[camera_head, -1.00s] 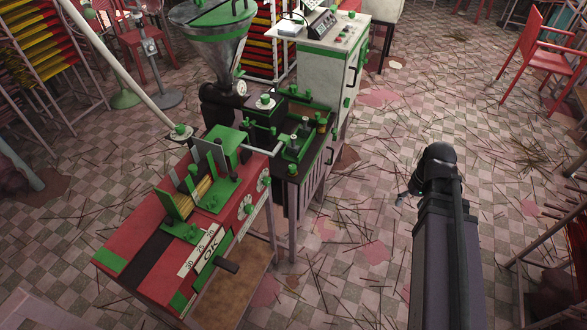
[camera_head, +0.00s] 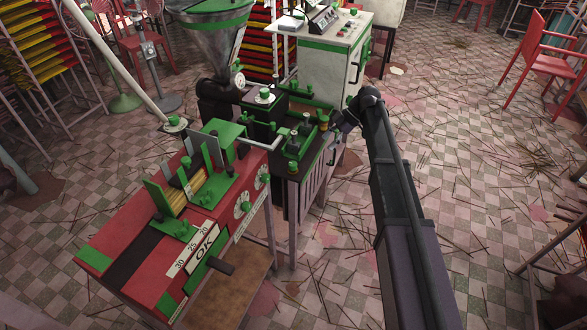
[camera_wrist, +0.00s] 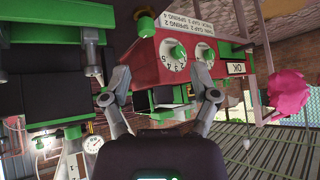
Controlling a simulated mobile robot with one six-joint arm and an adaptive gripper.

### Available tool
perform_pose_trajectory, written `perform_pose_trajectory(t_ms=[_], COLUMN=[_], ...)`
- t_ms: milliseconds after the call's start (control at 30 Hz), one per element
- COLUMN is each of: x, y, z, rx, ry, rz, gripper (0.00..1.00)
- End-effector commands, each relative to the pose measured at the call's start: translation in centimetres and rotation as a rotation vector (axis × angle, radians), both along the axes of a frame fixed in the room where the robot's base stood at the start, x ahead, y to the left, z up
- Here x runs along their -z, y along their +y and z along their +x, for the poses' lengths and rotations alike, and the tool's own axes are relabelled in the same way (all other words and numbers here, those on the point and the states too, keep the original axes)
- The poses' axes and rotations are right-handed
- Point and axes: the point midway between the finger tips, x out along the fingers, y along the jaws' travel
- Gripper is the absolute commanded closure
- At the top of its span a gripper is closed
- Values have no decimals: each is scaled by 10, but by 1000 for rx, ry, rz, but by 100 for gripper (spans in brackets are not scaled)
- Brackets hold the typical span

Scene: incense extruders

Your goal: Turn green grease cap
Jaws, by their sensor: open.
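Several small green-topped fittings stand on the dark extruder bench; I cannot tell for sure which is the grease cap. One brass-coloured fitting with a green top (camera_head: 323,122) stands at the bench's right edge, close to my gripper (camera_head: 340,130). Other green-topped posts (camera_head: 293,148) stand to its left, and a green knob on a white disc (camera_head: 264,96) is further back. In the wrist view my gripper (camera_wrist: 162,92) has its two fingers spread, with nothing held between them. Beyond them is the red panel with dials (camera_wrist: 178,54).
A steel hopper (camera_head: 208,38) and a white control cabinet (camera_head: 335,68) are behind the bench. A pole (camera_head: 115,65) slants at left. The tiled floor at right is strewn with sticks. A red chair (camera_head: 545,68) stands back right.

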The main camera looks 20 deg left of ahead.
Motion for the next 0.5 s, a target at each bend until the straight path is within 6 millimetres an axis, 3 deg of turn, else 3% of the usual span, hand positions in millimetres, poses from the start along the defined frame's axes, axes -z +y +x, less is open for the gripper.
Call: perform_pose_trajectory(t_ms=[33,200,500], x=[3,1,0], y=[13,32,35], z=[8,14,14], rx=[-49,-147,-170], ry=[-12,-45,-53], rz=[34,115,134], gripper=[23,23,23])
